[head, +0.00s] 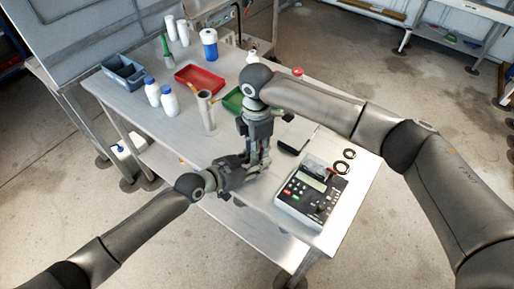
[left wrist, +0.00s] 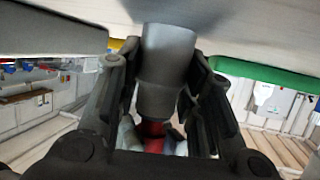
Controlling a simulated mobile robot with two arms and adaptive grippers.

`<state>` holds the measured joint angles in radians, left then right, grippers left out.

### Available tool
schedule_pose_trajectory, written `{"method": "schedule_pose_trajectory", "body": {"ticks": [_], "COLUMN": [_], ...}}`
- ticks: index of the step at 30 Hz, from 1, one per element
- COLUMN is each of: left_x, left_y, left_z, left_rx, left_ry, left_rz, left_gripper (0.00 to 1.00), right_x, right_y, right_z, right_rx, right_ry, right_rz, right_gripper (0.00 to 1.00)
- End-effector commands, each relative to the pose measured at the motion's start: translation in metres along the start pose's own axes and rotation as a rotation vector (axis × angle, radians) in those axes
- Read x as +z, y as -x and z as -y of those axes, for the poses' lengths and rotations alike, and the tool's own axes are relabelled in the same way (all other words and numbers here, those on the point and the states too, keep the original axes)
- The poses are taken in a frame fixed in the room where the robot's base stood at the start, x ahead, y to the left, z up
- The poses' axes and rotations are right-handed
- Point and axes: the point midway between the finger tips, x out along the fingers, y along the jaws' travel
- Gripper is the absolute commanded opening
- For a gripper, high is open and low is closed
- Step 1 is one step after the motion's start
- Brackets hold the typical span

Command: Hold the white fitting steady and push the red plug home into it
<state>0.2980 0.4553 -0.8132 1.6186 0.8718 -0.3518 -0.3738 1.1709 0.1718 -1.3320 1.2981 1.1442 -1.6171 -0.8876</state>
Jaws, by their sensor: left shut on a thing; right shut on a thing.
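The white fitting (left wrist: 164,72) shows grey and shaded in the left wrist view, a stepped cylinder running down between the fingers of my left gripper (left wrist: 160,85). The red plug (left wrist: 153,130) shows at its narrower end, partly hidden, in line with the fitting. How deep it sits I cannot tell. Pale finger parts flank the plug. In the head view my left gripper (head: 249,172) reaches in from the left, shut on the fitting. My right gripper (head: 258,162) points down at the same spot, shut on the plug. The grippers hide both parts there.
A grey-white tube (head: 206,115) stands left of my grippers. Behind are a red tray (head: 200,80), a green tray (head: 232,102), a bin (head: 122,73) and white bottles (head: 168,100). A keypad device (head: 310,197) and black rings (head: 345,161) lie on the right. The table's front left is clear.

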Motion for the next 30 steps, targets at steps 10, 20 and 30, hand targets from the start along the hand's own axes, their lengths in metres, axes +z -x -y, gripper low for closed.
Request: {"method": "schedule_pose_trajectory", "body": {"ticks": [10,20,30], "left_x": [0.0001,0.0000,0.0000], "left_y": [0.0000,0.0000,0.0000], "left_z": [0.0001,0.0002,0.0002], "left_rx": [0.000,0.000,0.000], "left_ry": [0.000,0.000,0.000], "left_rz": [0.000,0.000,0.000], "left_gripper": [0.11,0.11,0.11], "right_x": [0.0002,0.0002,0.0000], "right_y": [0.0102,0.0102,0.0103], "right_z": [0.0002,0.0000,-0.0003], "right_rx": [0.000,0.001,0.001], "right_ry": [0.000,0.000,0.000], "right_rz": [0.000,0.000,0.000], "right_gripper": [0.13,0.13,0.13]}}
